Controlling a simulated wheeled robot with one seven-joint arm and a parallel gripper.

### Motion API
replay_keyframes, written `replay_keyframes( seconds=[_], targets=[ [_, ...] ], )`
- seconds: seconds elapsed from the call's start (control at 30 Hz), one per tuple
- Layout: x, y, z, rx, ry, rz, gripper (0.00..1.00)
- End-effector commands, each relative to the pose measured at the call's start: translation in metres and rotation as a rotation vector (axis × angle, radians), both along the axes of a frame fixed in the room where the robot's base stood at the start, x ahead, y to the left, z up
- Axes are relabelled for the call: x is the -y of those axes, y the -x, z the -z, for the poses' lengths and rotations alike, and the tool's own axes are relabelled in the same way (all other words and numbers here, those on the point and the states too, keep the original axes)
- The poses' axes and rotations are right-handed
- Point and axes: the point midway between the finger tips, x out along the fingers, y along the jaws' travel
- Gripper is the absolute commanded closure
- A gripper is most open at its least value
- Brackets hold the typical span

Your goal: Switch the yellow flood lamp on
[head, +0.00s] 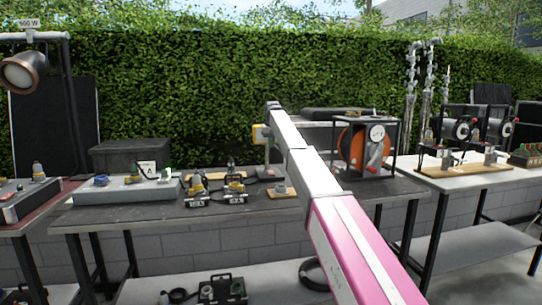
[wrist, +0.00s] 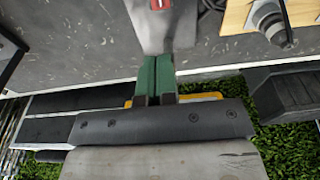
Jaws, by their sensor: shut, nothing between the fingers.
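The yellow flood lamp (head: 258,134) stands on a grey post and base (head: 269,172) on the middle table, partly hidden behind my arm. A grey box-like part (wrist: 150,28) lies just beyond my fingertips, with a red switch (wrist: 160,4) cut off by the top edge. My gripper (wrist: 155,62) is shut and empty, its green fingers together and pointing at the grey part. I cannot tell whether they touch it. The head view does not show whether the lamp is lit.
A grey power strip (head: 118,190) and several connectors stand left on the table (head: 150,214). A wooden board with a connector (wrist: 238,12) lies beside the lamp. An orange cable reel (head: 352,146) stands to the right. A hedge (head: 190,90) is behind.

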Motion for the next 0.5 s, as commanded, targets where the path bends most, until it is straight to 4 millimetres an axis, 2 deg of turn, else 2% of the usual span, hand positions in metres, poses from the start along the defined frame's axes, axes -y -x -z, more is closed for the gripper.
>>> replay_keyframes(
  seconds=[0.5],
  targets=[
    [-0.003, -0.012, 0.091, 0.000, 0.000, 0.000, 1.00]
  ],
)
